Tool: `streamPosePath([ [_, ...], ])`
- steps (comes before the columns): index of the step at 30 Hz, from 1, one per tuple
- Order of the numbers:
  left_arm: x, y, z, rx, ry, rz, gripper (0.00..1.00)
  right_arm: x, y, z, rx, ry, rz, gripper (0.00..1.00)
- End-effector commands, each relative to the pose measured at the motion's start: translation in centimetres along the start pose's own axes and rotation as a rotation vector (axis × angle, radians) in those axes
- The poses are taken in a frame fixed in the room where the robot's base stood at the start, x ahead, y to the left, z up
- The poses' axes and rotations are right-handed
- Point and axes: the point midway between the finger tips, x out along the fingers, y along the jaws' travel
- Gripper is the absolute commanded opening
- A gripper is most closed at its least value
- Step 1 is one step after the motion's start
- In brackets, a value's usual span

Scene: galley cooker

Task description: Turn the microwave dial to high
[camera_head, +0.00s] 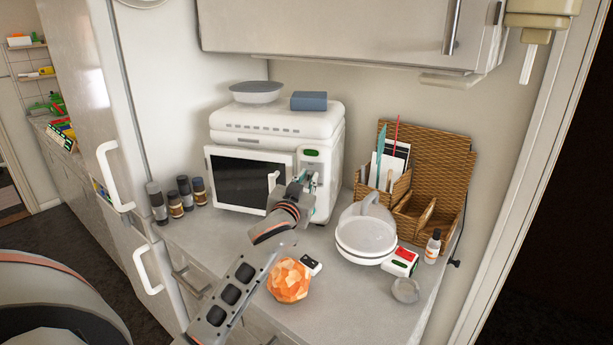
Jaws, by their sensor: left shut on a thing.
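The white microwave (270,126) stands on the counter against the back wall, with its dark door window facing me. Its control panel, with a small green display (312,153), is on the right of the door. My left gripper (306,181) is at this panel, below the display, shut on the dial. The gripper covers the dial, so its setting cannot be read. My right gripper is not in view.
A grey bowl (256,92) and a blue box (309,101) sit on the microwave. Several spice jars (176,205) stand to its left. An orange faceted ball (289,281), a lidded white pot (366,235) and a wicker organizer (429,180) share the counter. A wall cabinet (350,30) hangs above.

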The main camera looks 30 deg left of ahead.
Motion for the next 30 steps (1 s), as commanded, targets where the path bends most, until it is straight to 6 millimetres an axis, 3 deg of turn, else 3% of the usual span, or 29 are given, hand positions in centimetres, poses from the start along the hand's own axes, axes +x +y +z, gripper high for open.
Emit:
streamPosePath([
  [8, 0.0, 0.4, 0.0, 0.253, -0.001, -0.001, 0.0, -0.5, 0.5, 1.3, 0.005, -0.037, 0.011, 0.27],
  [30, 0.0, 1.4, 0.7, 0.957, 0.0, 0.0, 0.0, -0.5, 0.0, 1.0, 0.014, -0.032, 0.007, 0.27],
])
